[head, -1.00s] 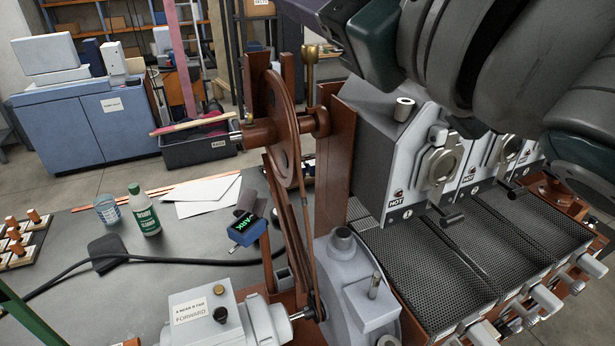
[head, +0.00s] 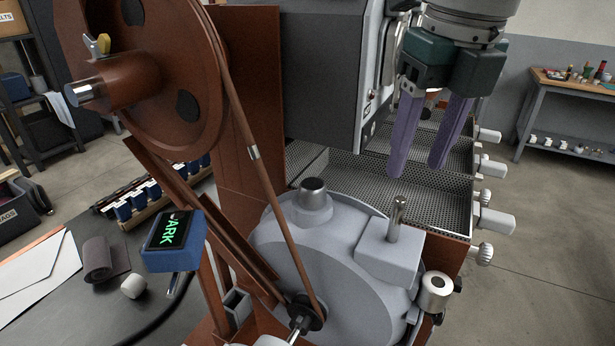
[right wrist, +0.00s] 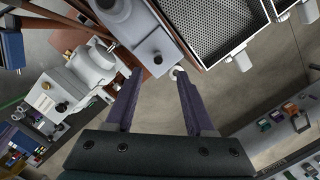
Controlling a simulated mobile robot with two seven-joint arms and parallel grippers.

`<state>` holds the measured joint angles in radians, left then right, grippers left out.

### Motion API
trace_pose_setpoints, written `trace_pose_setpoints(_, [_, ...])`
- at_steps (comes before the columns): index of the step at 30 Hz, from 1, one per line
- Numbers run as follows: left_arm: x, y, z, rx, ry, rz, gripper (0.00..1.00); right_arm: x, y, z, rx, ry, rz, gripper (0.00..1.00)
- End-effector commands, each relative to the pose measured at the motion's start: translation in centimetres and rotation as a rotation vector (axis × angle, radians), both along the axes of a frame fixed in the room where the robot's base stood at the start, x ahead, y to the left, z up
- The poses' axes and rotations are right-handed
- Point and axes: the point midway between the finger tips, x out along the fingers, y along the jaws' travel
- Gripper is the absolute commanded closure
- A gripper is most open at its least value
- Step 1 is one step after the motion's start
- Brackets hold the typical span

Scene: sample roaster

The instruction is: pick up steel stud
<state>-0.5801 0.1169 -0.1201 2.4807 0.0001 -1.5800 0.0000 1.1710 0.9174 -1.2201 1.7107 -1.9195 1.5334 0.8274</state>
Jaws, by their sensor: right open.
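The steel stud (head: 397,218) is a short shiny post standing upright on a grey block (head: 388,250) of the round blower-like housing. In the right wrist view it seems to be the small metal spot (right wrist: 157,58) on that block. My right gripper (head: 417,168) has two purple fingers, open and empty, pointing down above and slightly right of the stud in the head view. In the right wrist view the fingers (right wrist: 159,75) are spread on either side of the stud's line, apart from it. My left gripper is not in view.
A large brown wheel (head: 152,75) with a belt stands left of the housing. Perforated trays (head: 345,172) lie behind the stud. A round capped knob (head: 436,288) is close to its right. A blue display (head: 173,240) stands left. Open floor lies to the right.

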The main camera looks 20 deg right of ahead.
Motion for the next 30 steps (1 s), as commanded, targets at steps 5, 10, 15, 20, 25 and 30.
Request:
trace_pose_setpoints(5, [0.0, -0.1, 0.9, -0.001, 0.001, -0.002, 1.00, 0.3, 0.1, -2.1, 0.004, 0.003, 0.004, 0.46])
trace_pose_setpoints(10, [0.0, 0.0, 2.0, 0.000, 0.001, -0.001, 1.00, 0.6, 0.2, -3.6, 0.005, 0.005, 0.004, 0.46])
trace_pose_setpoints(15, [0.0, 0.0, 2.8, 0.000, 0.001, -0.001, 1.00, 1.1, 0.2, -6.4, 0.006, 0.004, 0.004, 0.46])
trace_pose_setpoints(20, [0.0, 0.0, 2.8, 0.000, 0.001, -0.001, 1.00, 1.3, 0.2, -7.6, 0.006, 0.001, 0.006, 0.46])
trace_pose_setpoints(25, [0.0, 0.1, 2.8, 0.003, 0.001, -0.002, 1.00, 1.3, 0.2, -7.7, 0.007, -0.001, 0.007, 0.46])
trace_pose_setpoints(30, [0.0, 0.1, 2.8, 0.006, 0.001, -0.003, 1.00, 1.3, 0.2, -7.7, 0.007, -0.001, 0.006, 0.63])
